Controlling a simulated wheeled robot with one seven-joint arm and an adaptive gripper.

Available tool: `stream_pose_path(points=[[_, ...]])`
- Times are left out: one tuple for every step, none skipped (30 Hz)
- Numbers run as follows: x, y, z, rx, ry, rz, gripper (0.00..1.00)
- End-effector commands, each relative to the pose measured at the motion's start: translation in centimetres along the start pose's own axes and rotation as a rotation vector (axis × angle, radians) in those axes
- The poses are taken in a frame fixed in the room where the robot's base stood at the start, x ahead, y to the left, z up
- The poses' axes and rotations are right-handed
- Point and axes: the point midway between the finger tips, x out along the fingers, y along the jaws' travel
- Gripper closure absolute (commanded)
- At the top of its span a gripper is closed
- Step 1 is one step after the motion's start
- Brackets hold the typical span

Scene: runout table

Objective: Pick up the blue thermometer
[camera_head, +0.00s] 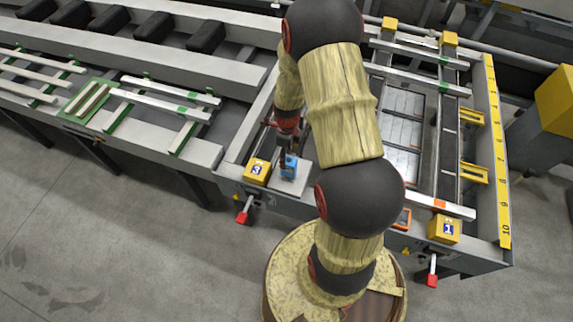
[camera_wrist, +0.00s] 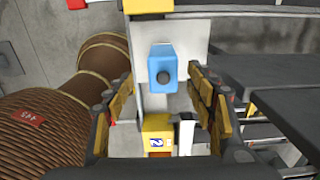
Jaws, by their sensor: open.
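The blue thermometer (camera_head: 289,168) stands on a light grey plate (camera_head: 298,186) near the front left corner of the runout table. In the wrist view the thermometer (camera_wrist: 163,66) is a blue block with a dark round knob facing the camera, resting on the pale plate (camera_wrist: 197,38). My gripper (camera_head: 288,150) is above and close to it in the head view, partly dark and hard to make out. In the wrist view my gripper (camera_wrist: 165,95) is open, with one yellow finger at each side of the thermometer's line and a gap on both sides. Nothing is held.
White bars (camera_head: 440,207) lie across the table.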

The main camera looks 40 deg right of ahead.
Motion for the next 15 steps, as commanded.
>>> stream_pose_path(points=[[0.7,0.0,-0.1,0.001,0.001,0.002,0.45],[1.1,0.0,-0.1,0.001,0.001,0.002,0.45],[1.4,0.0,-0.1,0.0,0.001,0.002,0.45],[1.7,0.0,-0.1,-0.001,0.001,0.001,0.45],[2.0,0.0,-0.1,-0.001,0.001,0.001,0.45],[2.4,0.0,-0.1,-0.001,0.001,0.001,0.45],[2.6,-0.1,-0.2,-0.001,0.001,0.002,0.45],[3.0,-0.1,-0.2,-0.001,0.001,0.002,0.45],[3.5,-0.2,-0.4,-0.001,0.002,0.003,0.45],[4.0,-0.2,-0.4,-0.002,0.002,0.003,0.45],[4.4,-0.3,-0.5,-0.002,0.001,0.002,0.45],[5.0,-0.4,-0.6,-0.003,0.002,0.003,0.45],[5.4,-0.4,-0.6,-0.003,0.002,0.003,0.45],[5.8,-0.4,-0.5,-0.004,0.001,0.002,0.45],[6.2,-0.5,-0.5,-0.004,0.0,0.001,0.45]])
